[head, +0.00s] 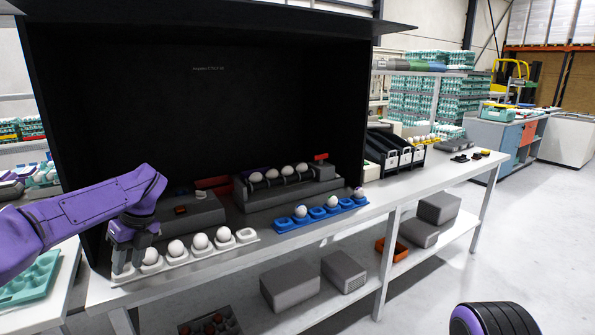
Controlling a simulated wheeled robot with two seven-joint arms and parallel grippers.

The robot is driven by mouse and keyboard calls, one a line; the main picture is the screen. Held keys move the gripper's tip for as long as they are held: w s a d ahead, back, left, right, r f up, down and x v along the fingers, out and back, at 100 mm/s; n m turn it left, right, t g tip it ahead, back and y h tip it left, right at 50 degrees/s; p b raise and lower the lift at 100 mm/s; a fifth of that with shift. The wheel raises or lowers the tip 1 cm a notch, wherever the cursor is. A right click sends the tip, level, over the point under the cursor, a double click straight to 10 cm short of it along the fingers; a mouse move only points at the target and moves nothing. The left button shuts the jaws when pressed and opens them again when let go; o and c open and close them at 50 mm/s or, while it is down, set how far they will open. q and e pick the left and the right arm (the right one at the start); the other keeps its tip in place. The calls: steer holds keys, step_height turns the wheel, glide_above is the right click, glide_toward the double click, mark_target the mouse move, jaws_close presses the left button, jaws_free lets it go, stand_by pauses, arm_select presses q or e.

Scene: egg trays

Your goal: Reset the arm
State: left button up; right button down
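My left arm, purple, reaches in from the left. Its gripper (128,267) points down at the left end of a white egg tray (247,236). The two grey fingers look apart, with no egg visible between them. Several white eggs (199,241) sit in a row in this tray, the nearest just right of the fingers. The tray's rightmost cup is empty. The left end of the tray is partly hidden by the gripper. My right gripper is out of view; only a dark rounded part with purple edging, probably mine, shows at the lower right.
A blue tray (317,213) with three eggs lies to the right on the white bench (410,182). Behind stands a grey machine (265,198) with eggs on its rollers, inside a black enclosure (200,100). A teal tray (32,280) is at far left.

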arm_select(q)
steer(key=s+d+f+m+t+y, duration=0.2)
steer(key=s+f+m+t+y, duration=0.15)
steer(key=f+m, duration=0.85)
steer(key=s+d+f+m+t+y, duration=0.1)
steer(key=s+f+m+t+y, duration=0.3)
steer(key=f+m, duration=0.85)
steer(key=s+d+f+m+g+h, duration=0.1)
steer(key=s+f+m, duration=0.3)
steer(key=s, duration=0.6)
steer(key=s+d+f+m+g+h, duration=0.1)
steer(key=s+d+f+m+h, duration=0.1)
steer(key=s+f+m+h, duration=0.2)
steer(key=s+d+f+m+g+h, duration=0.1)
steer(key=s+f+m, duration=0.4)
steer(key=s, duration=1.2)
steer(key=d+m+h, duration=0.1)
steer(key=m+h, duration=0.1)
steer(key=m, duration=0.2)
steer(key=shift+s+d, duration=0.25)
